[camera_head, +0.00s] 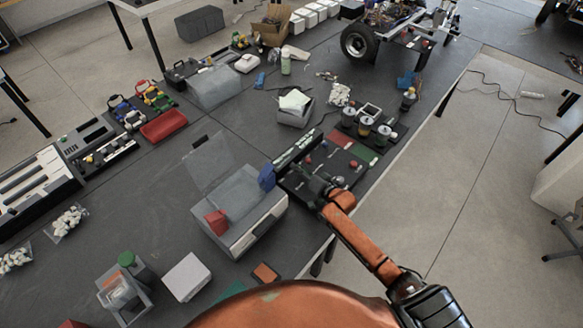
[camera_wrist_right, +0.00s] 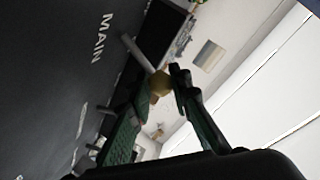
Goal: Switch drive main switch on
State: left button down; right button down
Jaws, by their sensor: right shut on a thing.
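The control panel (camera_head: 335,158) lies on the dark table near its right edge, with several knobs and buttons on top. My right gripper (camera_head: 308,187) is at the panel's near end, on the end of my orange arm. In the right wrist view the dark panel face (camera_wrist_right: 50,70) carries the word MAIN. A grey lever with a yellowish round tip, the main switch (camera_wrist_right: 160,83), stands out from it. Small parts of the switch are hidden in the head view. My left gripper is out of view.
A grey box with an open clear lid (camera_head: 240,215) stands left of the panel, close to my gripper. Knobbed units (camera_head: 372,128) stand behind the panel. Bare table (camera_head: 150,215) lies farther left, and open floor (camera_head: 440,190) is to the right.

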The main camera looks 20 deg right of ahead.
jog(key=shift+d+f+m, duration=0.15)
jog(key=shift+d+m, duration=0.1)
jog(key=shift+m, duration=0.15)
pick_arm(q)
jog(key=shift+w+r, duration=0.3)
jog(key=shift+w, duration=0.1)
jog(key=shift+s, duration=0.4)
pick_arm(e)
jog(key=shift+f, duration=0.1)
jog(key=c, duration=1.7)
grip_release()
jog(key=shift+w, duration=0.1)
jog(key=shift+c, duration=0.2)
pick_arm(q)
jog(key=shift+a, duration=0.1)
